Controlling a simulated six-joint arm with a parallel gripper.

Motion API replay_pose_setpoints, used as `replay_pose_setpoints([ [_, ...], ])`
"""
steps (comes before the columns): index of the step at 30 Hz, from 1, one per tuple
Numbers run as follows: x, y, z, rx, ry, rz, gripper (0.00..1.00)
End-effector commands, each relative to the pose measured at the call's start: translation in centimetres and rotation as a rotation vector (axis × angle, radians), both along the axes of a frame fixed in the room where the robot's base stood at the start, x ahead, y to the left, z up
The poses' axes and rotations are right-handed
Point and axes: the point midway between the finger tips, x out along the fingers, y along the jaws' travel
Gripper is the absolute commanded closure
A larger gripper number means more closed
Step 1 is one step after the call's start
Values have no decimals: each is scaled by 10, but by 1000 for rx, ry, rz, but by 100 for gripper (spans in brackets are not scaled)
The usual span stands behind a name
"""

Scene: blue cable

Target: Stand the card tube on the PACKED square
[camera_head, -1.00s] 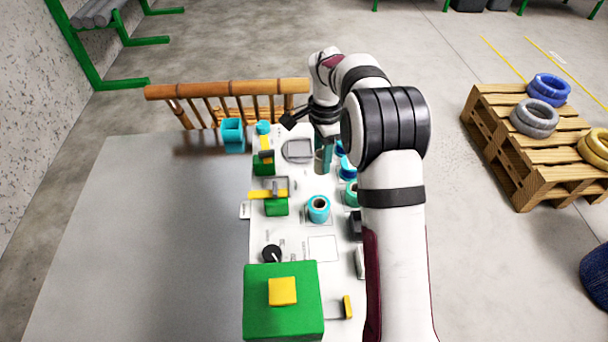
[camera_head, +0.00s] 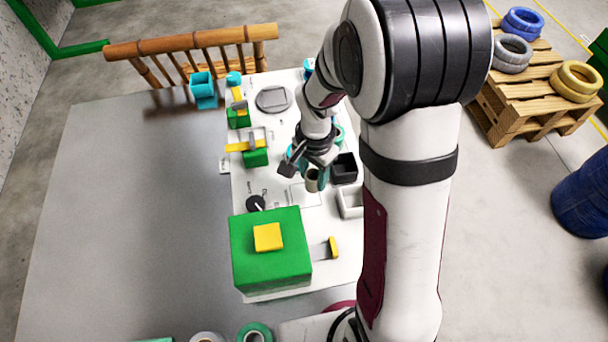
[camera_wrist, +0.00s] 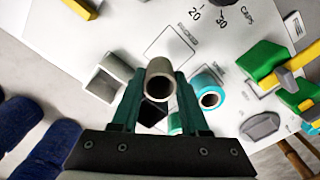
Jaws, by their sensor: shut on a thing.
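The card tube (camera_head: 312,182) is a short, pale grey-brown hollow cylinder held in my gripper (camera_head: 316,176). In the wrist view the tube (camera_wrist: 160,79) shows its open round end between the two dark green fingers of my gripper (camera_wrist: 160,92), which are shut on it. It looks about upright. The PACKED square (camera_head: 299,195) is a thin outline on the white board, and the tube partly covers it in the head view. In the wrist view the outlined square (camera_wrist: 172,46) lies just beyond the tube. I cannot tell how high the tube's lower end is.
A black bin (camera_head: 344,168) and a white open box (camera_head: 350,203) stand close to the right of the tube. A cyan roll (camera_wrist: 209,97) stands near my fingers. A large green block (camera_head: 270,270) with a yellow top is at the front. A black knob (camera_head: 255,203) is left.

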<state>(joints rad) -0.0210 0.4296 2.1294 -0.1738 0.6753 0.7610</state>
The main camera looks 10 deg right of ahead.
Motion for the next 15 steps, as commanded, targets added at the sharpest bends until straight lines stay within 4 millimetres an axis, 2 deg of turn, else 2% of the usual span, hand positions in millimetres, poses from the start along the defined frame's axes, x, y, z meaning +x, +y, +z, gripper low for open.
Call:
replay_pose_setpoints([
  [3, 7, 14, -10, -1, 1, 1, 100],
  [9, 8, 16, -46, -1, 3, -2, 100],
  [15, 9, 15, -51, -1, -1, -3, 100],
])
